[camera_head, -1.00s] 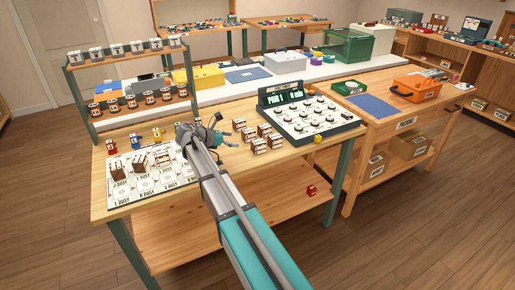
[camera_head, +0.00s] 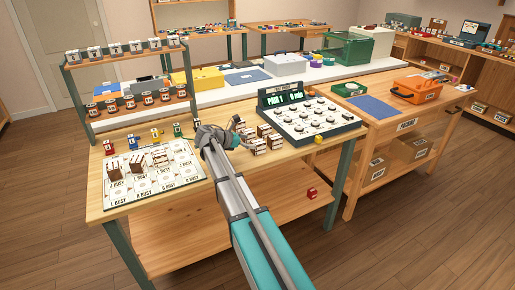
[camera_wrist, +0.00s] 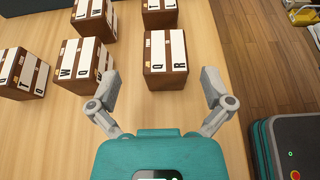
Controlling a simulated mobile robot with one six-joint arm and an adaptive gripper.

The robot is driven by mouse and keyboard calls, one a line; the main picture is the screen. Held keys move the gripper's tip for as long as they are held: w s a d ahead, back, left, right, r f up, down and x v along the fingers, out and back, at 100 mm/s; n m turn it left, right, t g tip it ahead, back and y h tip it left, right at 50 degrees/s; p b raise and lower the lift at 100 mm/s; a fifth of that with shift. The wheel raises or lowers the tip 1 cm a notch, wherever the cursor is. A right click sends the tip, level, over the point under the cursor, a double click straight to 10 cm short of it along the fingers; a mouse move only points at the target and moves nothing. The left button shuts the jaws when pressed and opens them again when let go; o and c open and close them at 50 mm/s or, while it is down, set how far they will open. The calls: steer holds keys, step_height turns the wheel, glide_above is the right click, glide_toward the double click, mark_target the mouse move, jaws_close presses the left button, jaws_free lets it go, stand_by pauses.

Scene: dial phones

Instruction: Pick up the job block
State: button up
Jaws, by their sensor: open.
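Several brown job blocks with white lettered labels stand on the wooden table; in the head view they are just right of my gripper (camera_head: 234,134). A block marked W and Q (camera_wrist: 80,66) and one marked T and O (camera_wrist: 22,73) stand to the left, and two more at the top edge. My gripper holds nothing. I cannot tell which one is the named block.
A white board (camera_head: 147,188) with BUSY spaces at the left carries several blocks. A dial panel (camera_head: 309,121) with a green display stands right of the loose blocks. A two-tier rack (camera_head: 128,88) stands behind. A red block (camera_head: 311,192) lies on the lower shelf.

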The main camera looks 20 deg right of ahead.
mark_target(260, 144)
steer(key=shift+s+f+b+x, duration=0.2)
steer(key=shift+b+x, duration=0.4)
steer(key=shift+x, duration=0.5)
steer(key=shift+s+f+b+x, duration=0.15)
steer(key=shift+b+x, duration=0.4)
steer(key=shift+x, duration=0.5)
steer(key=shift+w+d, duration=0.1)
steer(key=shift+d, duration=0.2)
steer(key=c, duration=1.1)
